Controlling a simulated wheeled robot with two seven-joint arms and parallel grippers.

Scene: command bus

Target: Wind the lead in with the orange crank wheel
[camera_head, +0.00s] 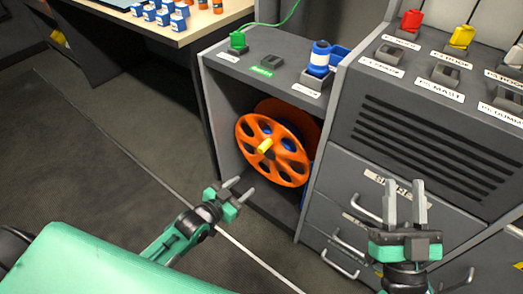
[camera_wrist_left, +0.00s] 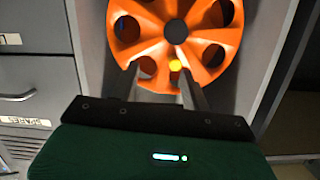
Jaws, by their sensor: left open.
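The orange crank wheel (camera_head: 272,150) with round holes stands upright inside an open cabinet bay in the head view. Its yellow handle knob (camera_head: 265,146) sticks out from the wheel's face. In the left wrist view the wheel (camera_wrist_left: 208,72) fills the top, with the yellow knob (camera_wrist_left: 175,65) between and beyond my fingertips. My left gripper (camera_head: 242,188) is open and empty, in front of and below the wheel. A green lead (camera_head: 284,22) runs up from a green plug (camera_head: 238,41) on the cabinet top. My right gripper (camera_head: 405,205) is before the drawers, its fingers apart and empty.
A blue-and-white cylinder (camera_head: 319,58) and sockets sit on the cabinet top. Red (camera_head: 411,20) and yellow (camera_head: 461,38) plugs stand in the right panel. Drawers with protruding handles (camera_head: 340,264) are beside the bay. The floor (camera_head: 90,170) at left is clear.

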